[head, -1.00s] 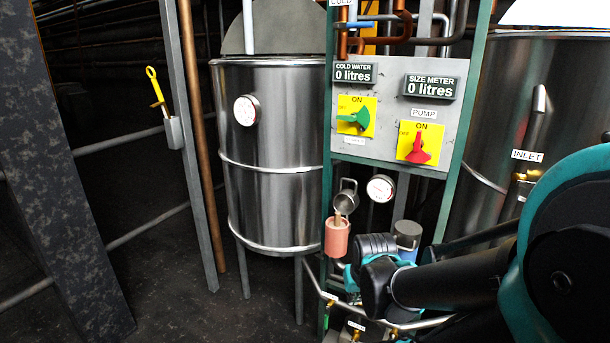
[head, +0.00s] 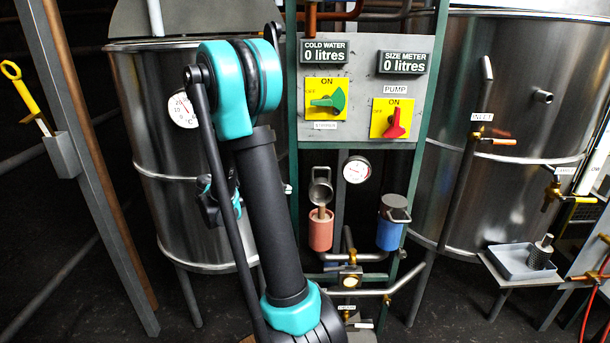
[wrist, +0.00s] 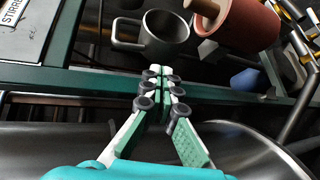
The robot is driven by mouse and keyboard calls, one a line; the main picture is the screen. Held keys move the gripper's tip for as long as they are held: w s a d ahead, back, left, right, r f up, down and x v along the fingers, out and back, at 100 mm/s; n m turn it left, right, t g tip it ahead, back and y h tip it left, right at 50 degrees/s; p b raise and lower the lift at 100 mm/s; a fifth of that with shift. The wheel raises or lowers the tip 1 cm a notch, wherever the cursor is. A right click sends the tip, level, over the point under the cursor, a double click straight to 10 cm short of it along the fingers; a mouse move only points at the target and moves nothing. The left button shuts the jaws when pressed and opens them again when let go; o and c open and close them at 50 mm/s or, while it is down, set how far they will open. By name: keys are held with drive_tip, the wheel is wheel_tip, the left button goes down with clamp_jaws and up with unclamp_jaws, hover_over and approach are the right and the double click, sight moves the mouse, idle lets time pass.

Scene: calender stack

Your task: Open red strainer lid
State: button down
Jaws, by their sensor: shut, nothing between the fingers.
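The red strainer (head: 321,236) is a pinkish-red cylinder low on the green frame, below the control panel. Its grey cup-shaped lid (head: 320,192) is tipped up behind and above it, its hollow side showing. A brown cylindrical piece (head: 321,212) stands in the strainer's mouth. In the wrist view the lid (wrist: 166,30) is just beyond my fingertips, and the red strainer (wrist: 245,25) is to its right. My gripper (wrist: 161,86) is shut and empty, apart from the lid. In the head view my gripper (head: 212,198) is partly hidden behind my arm, left of the strainer.
A blue strainer (head: 389,236) with a grey lid on top is to the right. Steel tanks (head: 150,100) (head: 470,90) flank the green frame. The panel (head: 362,90) carries a green and a red switch. Pipes and valves run below the strainers. A grey tray (head: 505,265) is at the far right.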

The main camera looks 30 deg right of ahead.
drive_tip(key=w+d+r+g+h, duration=0.1)
drive_tip(key=w+d+r+h, duration=0.1)
drive_tip(key=d, duration=0.8)
drive_tip(key=shift+w+m+h, duration=0.2)
drive_tip(key=shift+m+h, duration=0.1)
drive_tip(key=shift+h, duration=0.1)
drive_tip(key=shift+r, duration=0.1)
drive_tip(key=shift+s+a+r, duration=0.2)
drive_tip(key=shift+s+a, duration=0.1)
drive_tip(key=shift+s, duration=0.2)
drive_tip(key=shift+s+a+r, duration=0.2)
drive_tip(key=shift+s+a, duration=0.1)
drive_tip(key=shift+s, duration=0.2)
drive_tip(key=shift+a, duration=0.1)
